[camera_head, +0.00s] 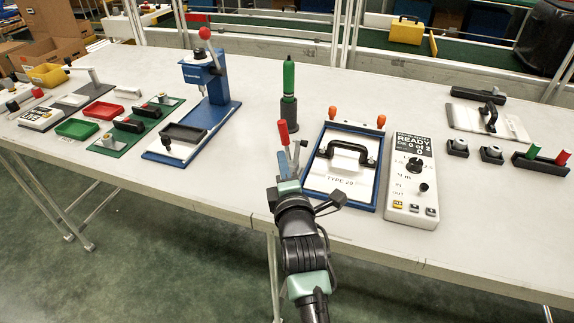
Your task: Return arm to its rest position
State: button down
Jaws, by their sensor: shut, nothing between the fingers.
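My arm rises from the bottom centre over the table's front edge. My gripper (290,163) is at its upper end, over the front part of the white table (240,180). It is shut, and I see nothing held in it. A red handle (283,132) stands up just beyond the fingertips in the picture. I cannot tell whether the gripper touches it. The blue-framed fixture with a black handle, labelled TYPE 20 (318,178), lies just right of the gripper.
A green-topped cylinder in a dark holder (289,82) stands behind the gripper. A white control panel (398,208) is to the right. A blue press (218,82), a green board (108,143) and red and green trays are left. The table front left of the gripper is clear.

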jog(key=shift+s, duration=0.3)
